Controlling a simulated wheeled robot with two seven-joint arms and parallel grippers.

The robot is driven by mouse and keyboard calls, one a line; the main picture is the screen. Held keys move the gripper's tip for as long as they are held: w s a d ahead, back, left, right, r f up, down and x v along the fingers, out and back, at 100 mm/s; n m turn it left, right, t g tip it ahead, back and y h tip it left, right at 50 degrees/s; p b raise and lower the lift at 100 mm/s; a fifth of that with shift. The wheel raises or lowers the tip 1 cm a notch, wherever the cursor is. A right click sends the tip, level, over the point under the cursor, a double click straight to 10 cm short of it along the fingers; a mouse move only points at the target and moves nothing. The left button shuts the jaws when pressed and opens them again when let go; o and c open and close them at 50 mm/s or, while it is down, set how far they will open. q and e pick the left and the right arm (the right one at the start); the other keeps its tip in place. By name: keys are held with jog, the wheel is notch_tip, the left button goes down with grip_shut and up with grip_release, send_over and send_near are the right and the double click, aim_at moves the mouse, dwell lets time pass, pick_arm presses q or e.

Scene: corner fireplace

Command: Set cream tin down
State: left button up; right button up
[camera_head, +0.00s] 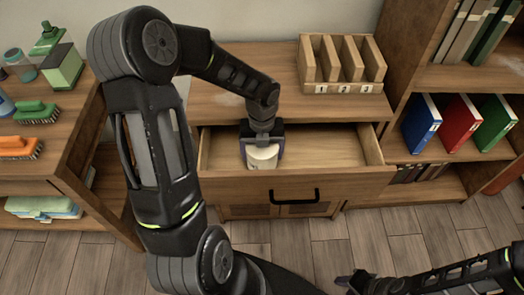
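The cream tin (262,157) is a small pale cylinder inside the open drawer (330,172), near its left front. My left gripper (263,152) reaches down into the drawer from above. Its fingers are on both sides of the tin and look closed on it. The tin looks upright. The drawer front hides its base, so I cannot tell whether it touches the drawer floor. My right gripper (352,282) is low at the bottom right, over the floor and away from the drawer. Its fingers are too dark and cropped to judge.
A wooden organizer (341,87) with numbered slots stands on the cabinet top (225,105). The left shelf holds brushes (36,112) and a green bottle (64,66). Colored binders (461,124) stand on the right bookcase. The right part of the drawer is empty.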

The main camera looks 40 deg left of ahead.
pick_arm(q)
jog(key=shift+f, duration=0.55)
jog(key=o, duration=1.5)
jog(key=shift+r, duration=0.1)
jog(key=shift+r, duration=0.55)
notch_tip(320, 180, up, 12)
jog(key=shift+p, duration=1.1)
